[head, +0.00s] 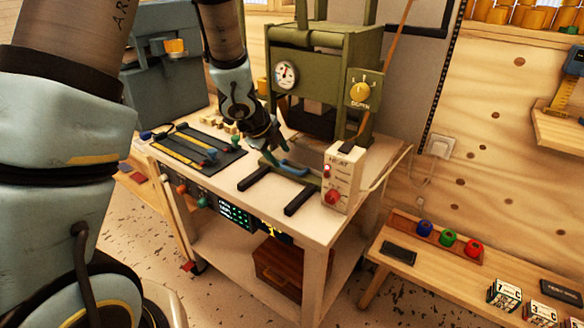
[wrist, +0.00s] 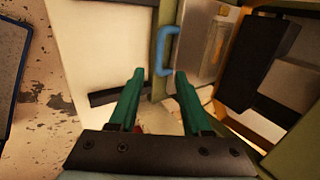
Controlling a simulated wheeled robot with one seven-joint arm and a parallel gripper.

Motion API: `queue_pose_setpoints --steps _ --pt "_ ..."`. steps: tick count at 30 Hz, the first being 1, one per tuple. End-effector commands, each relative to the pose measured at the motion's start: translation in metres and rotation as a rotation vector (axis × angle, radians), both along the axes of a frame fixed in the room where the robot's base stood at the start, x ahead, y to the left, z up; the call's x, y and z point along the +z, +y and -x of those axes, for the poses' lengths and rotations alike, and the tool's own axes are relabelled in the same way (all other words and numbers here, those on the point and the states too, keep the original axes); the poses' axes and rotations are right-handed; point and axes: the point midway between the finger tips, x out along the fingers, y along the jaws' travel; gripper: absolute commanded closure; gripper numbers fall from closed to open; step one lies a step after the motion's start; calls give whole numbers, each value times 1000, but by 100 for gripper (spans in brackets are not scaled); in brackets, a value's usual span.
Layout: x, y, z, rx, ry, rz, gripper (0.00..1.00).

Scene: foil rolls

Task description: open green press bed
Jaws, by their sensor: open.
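The green press (head: 318,60) stands at the back right of the white workbench, with a round gauge and a yellow knob on its front. My gripper (head: 270,148) is in front of the press, close to the handle. In the wrist view its two green fingers (wrist: 158,82) are apart with nothing between them. The handle lies beyond the fingertips, and no contact shows.
A white heat box (head: 342,178) stands right of the press front. Two black rails (head: 278,190) lie on the bench top (head: 228,182). A black tool mat (head: 195,150) lies to the left. A low wooden bench (head: 440,262) stands at the right.

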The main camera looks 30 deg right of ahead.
Motion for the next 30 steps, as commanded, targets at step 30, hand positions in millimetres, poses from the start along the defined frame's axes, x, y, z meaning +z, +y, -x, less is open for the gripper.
queue_pose_setpoints --steps 30 --pt "-62 -34 -20 4 0 -1 68"
